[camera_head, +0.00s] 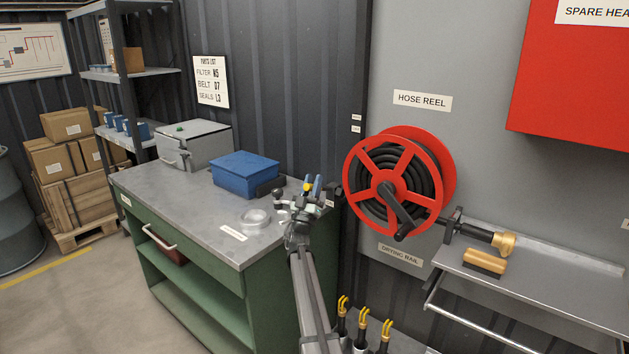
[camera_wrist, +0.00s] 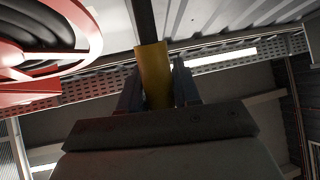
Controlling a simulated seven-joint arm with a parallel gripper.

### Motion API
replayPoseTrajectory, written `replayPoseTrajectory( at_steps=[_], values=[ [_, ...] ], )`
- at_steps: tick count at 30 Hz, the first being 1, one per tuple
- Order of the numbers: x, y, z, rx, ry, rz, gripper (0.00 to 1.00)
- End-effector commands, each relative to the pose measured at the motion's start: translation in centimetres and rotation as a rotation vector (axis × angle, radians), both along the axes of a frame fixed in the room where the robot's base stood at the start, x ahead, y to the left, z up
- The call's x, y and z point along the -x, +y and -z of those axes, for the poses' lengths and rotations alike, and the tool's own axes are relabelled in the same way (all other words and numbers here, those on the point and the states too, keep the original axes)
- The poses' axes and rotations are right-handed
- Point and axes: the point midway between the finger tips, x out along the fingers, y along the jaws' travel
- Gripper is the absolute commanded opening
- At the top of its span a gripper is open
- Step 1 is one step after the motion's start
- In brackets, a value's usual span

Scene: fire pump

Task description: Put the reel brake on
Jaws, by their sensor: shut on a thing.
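The red hose reel (camera_head: 398,188) with black hose is mounted on the grey wall panel under the HOSE REEL label. It has a dark crank (camera_head: 398,213) at its front. My gripper (camera_head: 311,186) is left of the reel, above the right end of the workbench. In the wrist view, its two fingers (camera_wrist: 158,88) are shut on a yellow grip (camera_wrist: 153,72) at the end of a dark rod (camera_wrist: 146,22). This looks like the reel brake lever. The reel rim shows at the left in the wrist view (camera_wrist: 85,30). Where the rod joins the reel is hidden.
The green workbench (camera_head: 200,270) carries a blue box (camera_head: 245,175), a grey case (camera_head: 195,145) and a clear ring (camera_head: 255,217). A shelf (camera_head: 540,285) at right holds a brass nozzle (camera_head: 503,242) and a wooden block (camera_head: 485,262). Yellow-tipped tools (camera_head: 363,325) stand below.

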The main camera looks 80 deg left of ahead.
Motion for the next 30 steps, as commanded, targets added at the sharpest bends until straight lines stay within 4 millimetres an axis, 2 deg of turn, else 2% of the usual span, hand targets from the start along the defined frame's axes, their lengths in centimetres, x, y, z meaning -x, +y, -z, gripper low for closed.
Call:
replayPoseTrajectory(
  at_steps=[15,16,22,30],
  values=[
    [0.21,-0.12,0.34,-0.013,-0.016,0.001,0.0],
    [0.2,-0.13,0.35,-0.013,-0.016,0.001,0.33],
    [0.15,-0.12,0.29,-0.013,-0.015,0.0,0.52],
    [0.1,-0.09,0.18,-0.013,-0.014,0.001,0.53]
  ],
)
